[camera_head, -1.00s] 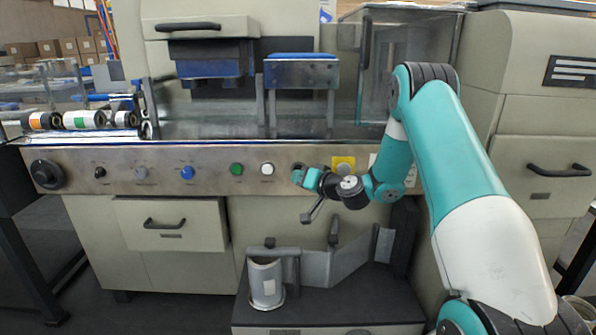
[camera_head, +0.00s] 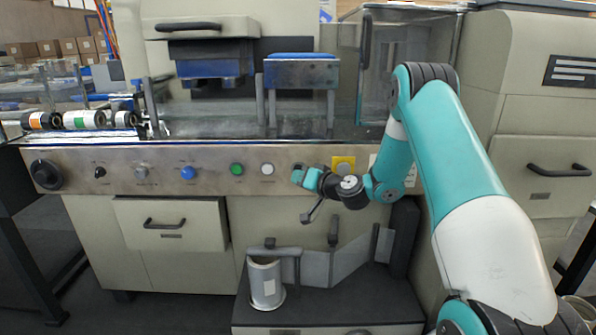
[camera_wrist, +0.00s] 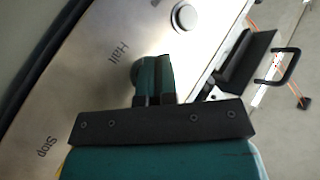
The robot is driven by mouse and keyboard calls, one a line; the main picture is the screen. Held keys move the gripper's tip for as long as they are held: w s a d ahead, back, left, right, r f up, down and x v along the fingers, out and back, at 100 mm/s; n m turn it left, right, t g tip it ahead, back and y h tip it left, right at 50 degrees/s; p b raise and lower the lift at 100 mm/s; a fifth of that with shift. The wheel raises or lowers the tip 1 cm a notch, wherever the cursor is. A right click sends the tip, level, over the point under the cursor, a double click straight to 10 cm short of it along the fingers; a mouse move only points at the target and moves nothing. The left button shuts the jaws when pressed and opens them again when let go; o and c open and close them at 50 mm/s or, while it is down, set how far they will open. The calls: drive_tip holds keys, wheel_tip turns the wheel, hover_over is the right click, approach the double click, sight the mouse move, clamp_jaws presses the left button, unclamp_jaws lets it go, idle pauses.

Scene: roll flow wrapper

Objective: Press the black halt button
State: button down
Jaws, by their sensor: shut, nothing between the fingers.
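The black halt button (camera_wrist: 136,72) shows in the wrist view as a dark rounded edge beside my fingertips, next to the printed word Halt; most of it is hidden behind the fingers. In the head view my gripper (camera_head: 301,175) is at the front panel, right of the white button (camera_head: 267,169), and covers most of the halt button's place. In the wrist view my gripper (camera_wrist: 155,64) is shut and empty, with its fingertips at the button. I cannot tell how far the button is pushed in.
The steel panel (camera_head: 215,180) also carries a green button (camera_head: 237,169), a blue button (camera_head: 188,172) and a black rotary knob (camera_head: 46,174). A yellow plate (camera_head: 343,162) sits just right of my gripper. Below stands a metal cylinder (camera_head: 265,283) beside a grey chute.

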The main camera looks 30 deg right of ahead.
drive_tip(key=shift+w+d, duration=0.2)
drive_tip(key=shift+w, duration=0.1)
drive_tip(key=shift+w+d, duration=0.25)
drive_tip(key=shift+w, duration=0.15)
idle(0.9)
drive_tip(key=shift+s, duration=0.1)
drive_tip(key=shift+s+a+b, duration=0.45)
drive_tip(key=shift+s+b, duration=0.05)
drive_tip(key=shift+s, duration=0.15)
drive_tip(key=s+a+b, duration=0.1)
drive_tip(key=s, duration=0.1)
drive_tip(key=s+a+b, duration=0.1)
drive_tip(key=s+b, duration=0.1)
drive_tip(key=shift+a, duration=0.4)
